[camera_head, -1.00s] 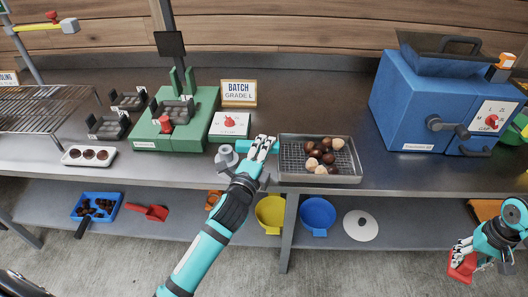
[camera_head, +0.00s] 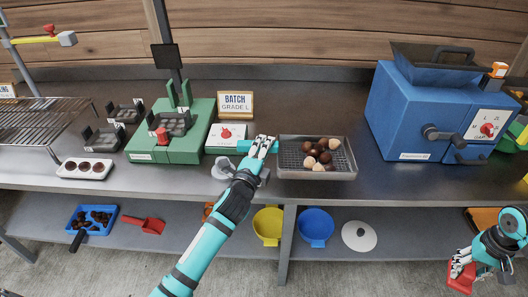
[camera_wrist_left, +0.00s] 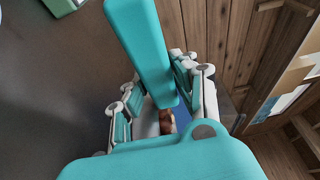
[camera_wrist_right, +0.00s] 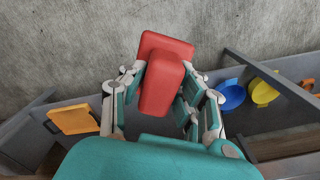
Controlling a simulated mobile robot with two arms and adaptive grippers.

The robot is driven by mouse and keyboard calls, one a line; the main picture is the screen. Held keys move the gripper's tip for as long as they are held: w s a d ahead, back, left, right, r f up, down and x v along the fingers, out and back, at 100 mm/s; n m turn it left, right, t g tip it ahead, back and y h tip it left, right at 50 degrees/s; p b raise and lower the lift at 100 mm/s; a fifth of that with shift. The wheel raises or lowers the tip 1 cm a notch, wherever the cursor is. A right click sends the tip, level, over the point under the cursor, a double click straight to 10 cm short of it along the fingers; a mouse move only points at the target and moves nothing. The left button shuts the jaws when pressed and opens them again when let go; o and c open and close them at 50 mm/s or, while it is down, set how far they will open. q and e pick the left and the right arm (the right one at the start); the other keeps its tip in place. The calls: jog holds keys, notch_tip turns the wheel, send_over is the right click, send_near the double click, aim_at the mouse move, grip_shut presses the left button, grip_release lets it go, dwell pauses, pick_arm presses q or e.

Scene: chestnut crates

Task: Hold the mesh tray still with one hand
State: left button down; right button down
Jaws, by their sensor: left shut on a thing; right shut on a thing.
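The mesh tray (camera_head: 343,174) is a grey rectangular tray lying flat near the table's front edge. Several brown and pale chestnuts (camera_head: 321,152) sit in it. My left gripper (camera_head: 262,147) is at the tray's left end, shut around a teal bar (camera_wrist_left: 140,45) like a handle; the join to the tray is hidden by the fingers. A chestnut shows beyond the fingers in the left wrist view (camera_wrist_left: 167,121). My right gripper (camera_head: 460,270) is shut on a red block-like thing (camera_wrist_right: 162,80), low at the right, away from the tray.
A green fixture (camera_head: 190,145) and the batch sign (camera_head: 236,104) stand left of the tray, a blue machine (camera_head: 410,110) to its right. A white dish (camera_head: 86,168) is at far left. Yellow (camera_head: 267,226) and blue (camera_head: 316,227) bowls sit on the shelf below.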

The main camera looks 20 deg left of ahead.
pick_arm(q)
jog(key=shift+w+a+r, duration=0.1)
jog(key=shift+w+a, duration=0.05)
jog(key=shift+w, duration=0.65)
jog(key=shift+w+a, duration=0.1)
jog(key=shift+w, duration=0.7)
pick_arm(e)
jog(key=shift+f, duration=0.25)
jog(key=shift+r, duration=0.15)
